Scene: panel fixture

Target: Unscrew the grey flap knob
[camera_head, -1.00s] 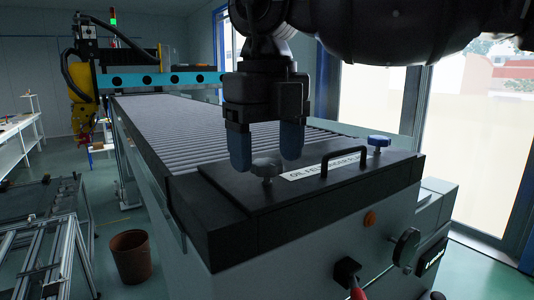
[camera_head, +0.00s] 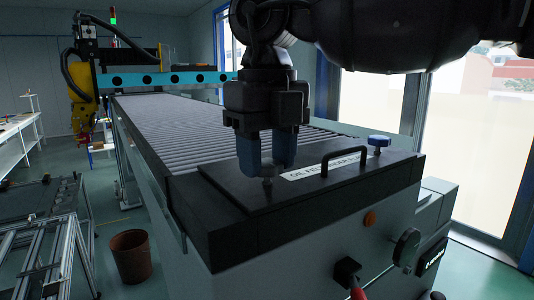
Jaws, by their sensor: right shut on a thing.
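My right gripper (camera_head: 266,165) comes down from the top of the picture, with its blue fingers low over the dark flap (camera_head: 310,190). It is shut on the grey flap knob (camera_head: 267,180) near the flap's front left corner. The fingers stand on either side of the knob and hide most of it; only a small part shows between and below the fingertips. My left gripper is not in view.
On the flap are a white label (camera_head: 300,173), a black handle (camera_head: 343,160) and a blue knob (camera_head: 379,141) to the right. A slatted bed (camera_head: 190,125) stretches behind. The front panel has an orange button (camera_head: 369,219) and a grey round knob (camera_head: 406,247).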

